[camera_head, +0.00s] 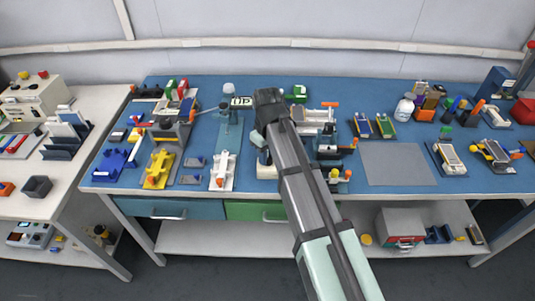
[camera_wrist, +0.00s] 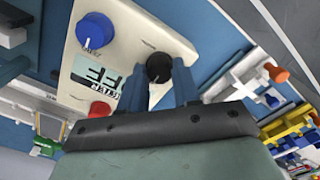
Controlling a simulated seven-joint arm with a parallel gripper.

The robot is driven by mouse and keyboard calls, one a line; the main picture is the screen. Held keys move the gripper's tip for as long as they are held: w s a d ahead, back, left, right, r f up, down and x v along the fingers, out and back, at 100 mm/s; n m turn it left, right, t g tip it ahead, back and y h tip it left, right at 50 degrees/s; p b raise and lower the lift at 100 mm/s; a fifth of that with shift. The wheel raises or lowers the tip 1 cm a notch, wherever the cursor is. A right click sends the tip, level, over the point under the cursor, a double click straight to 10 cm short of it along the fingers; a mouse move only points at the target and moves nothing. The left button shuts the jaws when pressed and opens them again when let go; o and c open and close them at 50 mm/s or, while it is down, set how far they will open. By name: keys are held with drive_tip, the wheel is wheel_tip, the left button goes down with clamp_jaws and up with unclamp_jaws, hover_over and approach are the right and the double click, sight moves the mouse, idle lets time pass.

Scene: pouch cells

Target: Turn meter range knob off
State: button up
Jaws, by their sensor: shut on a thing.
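The meter (camera_wrist: 125,42) is a cream box in the wrist view, seen tilted, with a black knob (camera_wrist: 158,67), a blue knob (camera_wrist: 96,31) and a red knob (camera_wrist: 100,109). Its pale display (camera_wrist: 92,73) shows large dark letters; "FF" is readable and the rest is cut off or unclear. My gripper (camera_wrist: 159,76) has its two blue fingers on either side of the black knob, shut on it. The knob's pointer direction is unclear. In the head view the display (camera_head: 241,101) shows at the back of the bench, and my arm hides the gripper and knobs.
The blue bench (camera_head: 215,130) is crowded around the meter. A green-and-white box (camera_head: 298,93) stands just right of my wrist. A grey mat (camera_head: 396,163) at right is bare.

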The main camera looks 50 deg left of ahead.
idle(0.3)
drive_tip(key=o, duration=1.1)
drive_tip(key=shift+c, duration=0.2)
wheel_tip(320, 180, up, 14)
drive_tip(key=shift+f, duration=0.1)
idle(0.5)
